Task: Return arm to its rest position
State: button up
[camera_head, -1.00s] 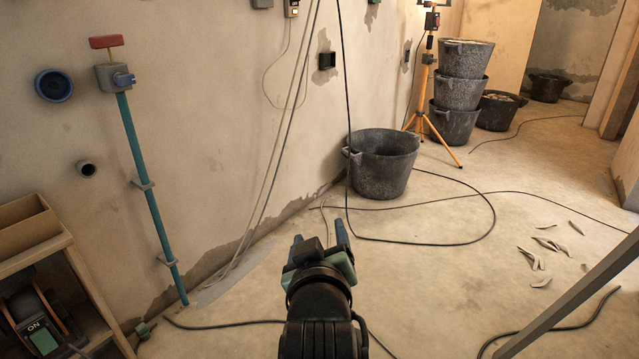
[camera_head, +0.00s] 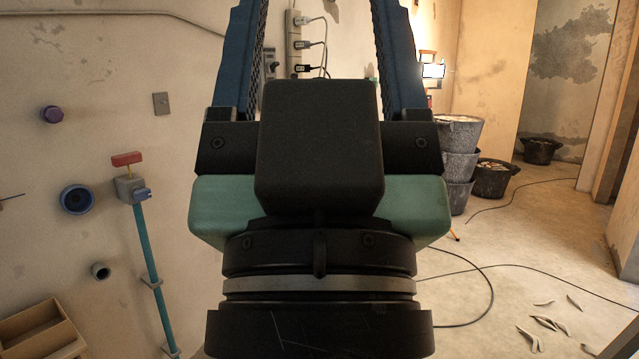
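My gripper (camera_head: 318,50) fills the middle of the head view, raised close to the camera. Its two blue fingers stand wide apart and point up, with the tips cut off by the top edge. My wrist and the gripper body hide the floor and the lower wall in the middle, including the spot where the single black bucket stood in the earlier view.
A blue pipe (camera_head: 157,270) runs down the left wall. Cables and pale shards (camera_head: 545,322) lie on the floor.

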notch_tip(320, 180, up, 24)
jog(key=p, duration=2.2)
jog(key=shift+r, duration=0.1)
